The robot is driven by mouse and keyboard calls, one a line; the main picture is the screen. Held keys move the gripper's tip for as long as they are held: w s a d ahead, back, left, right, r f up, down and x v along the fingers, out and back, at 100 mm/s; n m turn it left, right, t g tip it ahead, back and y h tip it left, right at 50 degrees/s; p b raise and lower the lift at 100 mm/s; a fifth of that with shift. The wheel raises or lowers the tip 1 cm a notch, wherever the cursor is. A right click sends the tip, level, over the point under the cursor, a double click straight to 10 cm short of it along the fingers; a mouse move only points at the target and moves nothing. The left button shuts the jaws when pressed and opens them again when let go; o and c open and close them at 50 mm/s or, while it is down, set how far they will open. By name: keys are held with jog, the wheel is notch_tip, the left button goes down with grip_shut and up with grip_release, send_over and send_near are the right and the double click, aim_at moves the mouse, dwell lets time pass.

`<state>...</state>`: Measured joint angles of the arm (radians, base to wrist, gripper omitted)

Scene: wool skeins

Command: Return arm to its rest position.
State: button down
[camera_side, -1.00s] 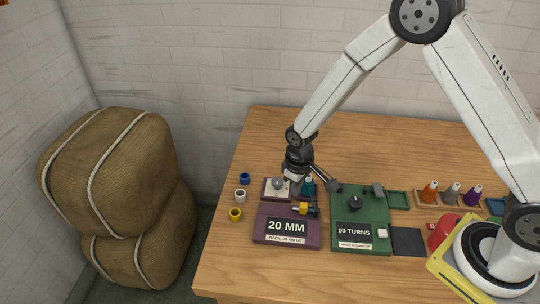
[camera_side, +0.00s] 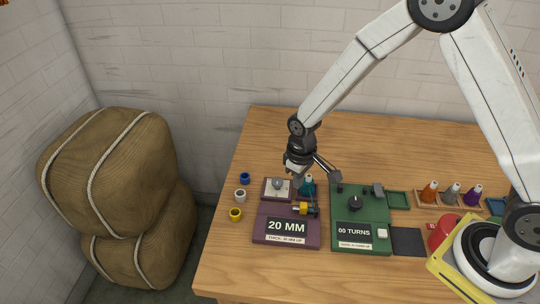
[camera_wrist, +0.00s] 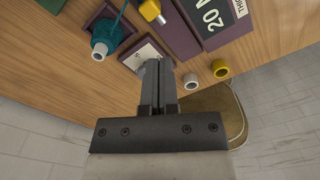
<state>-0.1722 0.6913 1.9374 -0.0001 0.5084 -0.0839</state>
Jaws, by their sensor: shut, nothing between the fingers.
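My gripper (camera_side: 294,171) hangs above the left part of the bench, over the back of the purple gauge (camera_side: 287,229) that reads 20 MM. In the wrist view its two fingers (camera_wrist: 157,66) are together with nothing between them, in front of a pale plate (camera_wrist: 139,57) with a purple border. A teal cone of yarn (camera_side: 307,186) stands just right of the gripper; it also shows at upper left in the wrist view (camera_wrist: 108,33). My arm reaches in from the right side of the table.
A green device (camera_side: 376,211) reading 00 TURNS stands right of the gauge. Blue (camera_side: 245,178), white (camera_side: 240,194) and yellow (camera_side: 235,214) rings lie at the left. Orange, grey and purple bottles stand in a rack (camera_side: 452,203). Large bales (camera_side: 110,175) sit left of the table (camera_side: 225,260).

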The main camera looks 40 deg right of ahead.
jog(key=s+d+r+m+t, duration=0.2)
jog(key=s+d+r, duration=0.5)
jog(key=s+r, duration=0.4)
jog(key=shift+s+m+t, duration=0.3)
jog(key=shift+s+m, duration=0.2)
jog(key=shift+s, duration=0.55)
